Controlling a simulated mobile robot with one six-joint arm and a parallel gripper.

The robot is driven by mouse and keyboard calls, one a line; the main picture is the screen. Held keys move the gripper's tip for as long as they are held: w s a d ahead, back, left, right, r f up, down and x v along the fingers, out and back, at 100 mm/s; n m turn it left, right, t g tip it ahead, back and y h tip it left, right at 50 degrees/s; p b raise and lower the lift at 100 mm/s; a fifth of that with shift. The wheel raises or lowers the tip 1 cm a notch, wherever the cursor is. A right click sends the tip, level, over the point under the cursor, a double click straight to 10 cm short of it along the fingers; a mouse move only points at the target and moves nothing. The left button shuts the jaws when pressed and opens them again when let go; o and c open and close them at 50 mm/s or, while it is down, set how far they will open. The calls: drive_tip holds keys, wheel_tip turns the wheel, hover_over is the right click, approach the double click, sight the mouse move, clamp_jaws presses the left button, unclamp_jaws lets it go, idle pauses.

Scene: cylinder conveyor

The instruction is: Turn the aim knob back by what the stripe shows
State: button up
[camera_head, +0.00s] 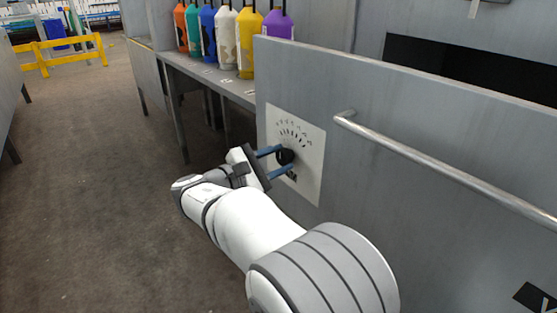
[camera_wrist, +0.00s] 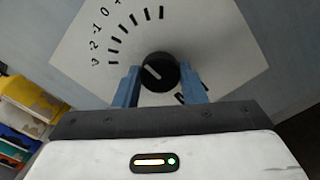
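The black aim knob (camera_head: 285,156) sits on a white dial plate (camera_head: 312,170) with a fan of dark tick marks, on the grey panel. In the wrist view the knob (camera_wrist: 162,66) carries a pale pointer line slanting up and left, toward the ticks on the minus side. I cannot tell the exact mark. My gripper (camera_head: 283,161) is at the knob, its blue fingers on either side. In the wrist view the fingers (camera_wrist: 160,84) stand apart, with a small gap at the left of the knob. I cannot make out a stripe in either view.
A steel handrail (camera_head: 430,168) runs along the panel right of the dial. Coloured bottles (camera_head: 224,38) stand on a grey shelf behind. A yellow barrier (camera_head: 68,50) stands at the far left. The floor (camera_head: 90,180) to the left is clear.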

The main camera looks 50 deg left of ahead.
drive_tip(key=c, duration=0.4)
drive_tip(key=shift+m+b, duration=0.45)
drive_tip(key=shift+m, duration=1.05)
drive_tip(key=shift+c, duration=0.2)
drive_tip(key=o, duration=1)
drive_tip(key=s+p, duration=0.2)
drive_tip(key=s, duration=0.5)
drive_tip(key=shift+s+p, duration=0.3)
drive_tip(key=shift+s, duration=0.1)
